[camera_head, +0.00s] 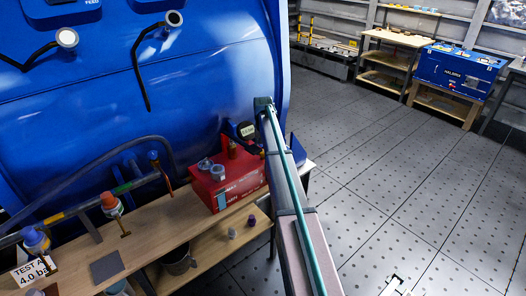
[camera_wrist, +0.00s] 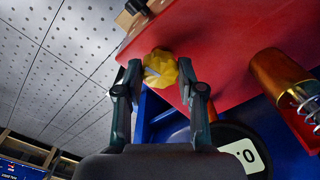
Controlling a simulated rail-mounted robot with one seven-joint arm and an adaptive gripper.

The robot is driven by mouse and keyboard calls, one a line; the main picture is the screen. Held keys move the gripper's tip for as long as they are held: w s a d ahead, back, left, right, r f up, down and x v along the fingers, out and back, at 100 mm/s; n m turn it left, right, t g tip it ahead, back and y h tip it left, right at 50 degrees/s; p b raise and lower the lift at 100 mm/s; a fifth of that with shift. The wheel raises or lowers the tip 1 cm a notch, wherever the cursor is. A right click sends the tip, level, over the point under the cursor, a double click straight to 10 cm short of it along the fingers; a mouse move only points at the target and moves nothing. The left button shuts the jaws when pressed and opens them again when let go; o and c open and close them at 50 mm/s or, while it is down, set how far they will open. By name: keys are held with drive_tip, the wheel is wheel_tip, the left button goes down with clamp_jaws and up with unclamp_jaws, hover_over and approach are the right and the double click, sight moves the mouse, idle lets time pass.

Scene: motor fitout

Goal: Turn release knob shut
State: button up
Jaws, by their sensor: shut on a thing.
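In the wrist view a yellow faceted knob (camera_wrist: 160,69) with a pale mark on its face stands at the edge of a red box (camera_wrist: 228,45). My gripper (camera_wrist: 160,74) has one finger on each side of the knob and is shut on it. In the head view the red box (camera_head: 238,190) stands on the wooden bench, left of my arm. The knob and my gripper's fingertips are hidden there.
A brass cylinder with a spring (camera_wrist: 282,75) and a round dark gauge (camera_wrist: 240,150) sit close to the right of my gripper. A large blue tank (camera_head: 200,75) rises behind the wooden bench (camera_head: 165,220). Open tiled floor (camera_head: 390,180) lies to the right.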

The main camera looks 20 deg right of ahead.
drive_tip(key=shift+m, duration=1.1)
drive_tip(key=o, duration=1.1)
drive_tip(key=shift+o, duration=0.2)
wheel_tip(320, 180, up, 12)
